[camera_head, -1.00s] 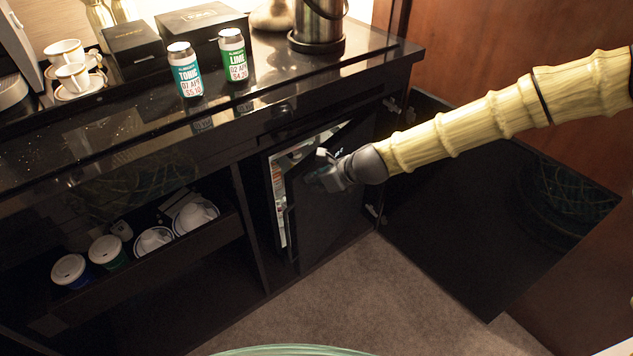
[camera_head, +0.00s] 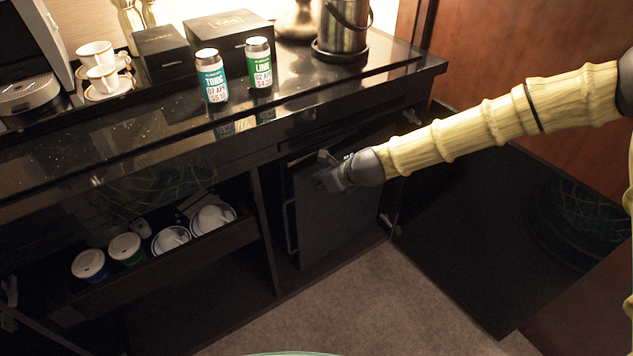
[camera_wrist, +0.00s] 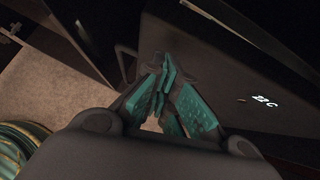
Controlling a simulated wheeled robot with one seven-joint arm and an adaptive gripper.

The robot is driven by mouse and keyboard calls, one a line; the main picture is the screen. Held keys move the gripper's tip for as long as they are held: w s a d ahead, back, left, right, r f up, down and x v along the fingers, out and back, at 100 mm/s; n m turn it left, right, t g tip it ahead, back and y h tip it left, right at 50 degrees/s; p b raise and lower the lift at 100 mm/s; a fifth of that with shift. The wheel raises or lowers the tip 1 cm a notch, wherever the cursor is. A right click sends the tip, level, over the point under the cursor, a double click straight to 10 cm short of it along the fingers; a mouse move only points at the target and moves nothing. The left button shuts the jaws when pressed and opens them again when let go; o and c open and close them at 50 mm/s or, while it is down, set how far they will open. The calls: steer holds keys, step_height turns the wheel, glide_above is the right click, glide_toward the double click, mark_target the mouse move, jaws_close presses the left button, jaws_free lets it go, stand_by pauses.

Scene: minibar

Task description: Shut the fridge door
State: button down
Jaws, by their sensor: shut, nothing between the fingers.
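The fridge door (camera_head: 338,215) is a dark panel inside the cabinet's right-hand bay, seen in the head view. It stands nearly closed, with a narrow pale strip showing along its left edge. My gripper (camera_head: 328,178) is shut and empty in front of the door's upper part; whether it touches the door is hard to tell. In the wrist view, the teal fingertips (camera_wrist: 167,95) are together beside the dark door face (camera_wrist: 230,75), which bears small white lettering. The fridge's inside is hidden.
An open drawer (camera_head: 205,247) with lidded cups and bowls sits left of the fridge. A tonic can (camera_head: 212,80) and a lime can (camera_head: 259,65) stand on the counter (camera_head: 330,92). A dark cabinet door (camera_head: 470,240) is swung open at right. Carpet (camera_head: 370,300) in front is clear.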

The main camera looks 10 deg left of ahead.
steer(key=s+d+r+p, duration=0.1)
steer(key=s+d+r, duration=0.6)
steer(key=d, duration=0.2)
steer(key=n+t+y+b, duration=0.6)
steer(key=n+t+b, duration=0.1)
steer(key=n+b, duration=0.8)
glide_toward(303, 181)
steer(key=shift+n, duration=0.5)
steer(key=b+x, duration=0.2)
steer(key=x, duration=0.5)
